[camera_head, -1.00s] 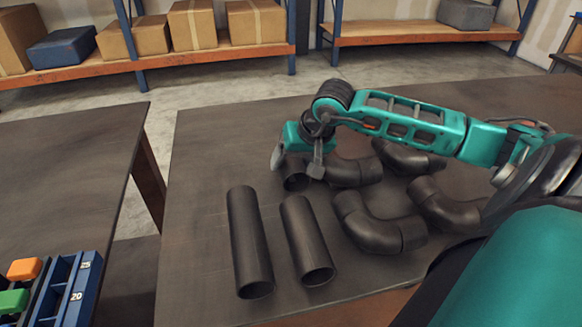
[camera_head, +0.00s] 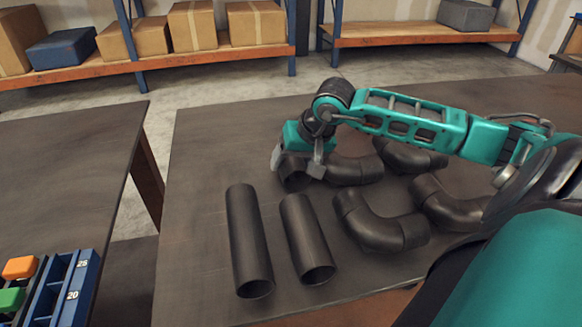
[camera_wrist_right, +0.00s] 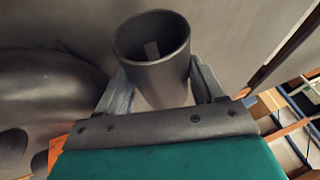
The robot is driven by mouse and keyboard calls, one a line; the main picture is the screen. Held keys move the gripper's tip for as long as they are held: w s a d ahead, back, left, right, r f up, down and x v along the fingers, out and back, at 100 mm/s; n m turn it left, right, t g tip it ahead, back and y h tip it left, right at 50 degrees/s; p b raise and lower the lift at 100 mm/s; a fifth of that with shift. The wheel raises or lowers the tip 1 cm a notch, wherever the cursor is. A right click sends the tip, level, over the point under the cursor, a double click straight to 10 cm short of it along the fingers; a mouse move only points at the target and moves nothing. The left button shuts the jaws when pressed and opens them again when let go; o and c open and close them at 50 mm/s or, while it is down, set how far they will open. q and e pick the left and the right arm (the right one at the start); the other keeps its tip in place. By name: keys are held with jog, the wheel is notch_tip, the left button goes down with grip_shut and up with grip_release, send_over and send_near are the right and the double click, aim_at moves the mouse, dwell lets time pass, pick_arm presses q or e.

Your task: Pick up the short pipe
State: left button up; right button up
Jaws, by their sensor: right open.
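The short pipe (camera_head: 293,179) is a dark tube on the table, partly hidden behind my right gripper in the head view. In the right wrist view the short pipe (camera_wrist_right: 152,62) stands out as a round open end between the two fingers. My right gripper (camera_head: 298,167) is open, with its fingers on either side of the pipe; it also shows in the right wrist view (camera_wrist_right: 155,88). I cannot tell whether the fingers touch the pipe. My left gripper is not in view.
Two longer straight pipes (camera_head: 249,240) (camera_head: 307,240) lie nearer on the dark table (camera_head: 195,190). Several curved elbows, such as a near one (camera_head: 378,228), lie to the right. A blue rack (camera_head: 72,290) stands at the lower left.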

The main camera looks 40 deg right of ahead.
jog(key=shift+s, duration=0.1)
jog(key=c, duration=1.1)
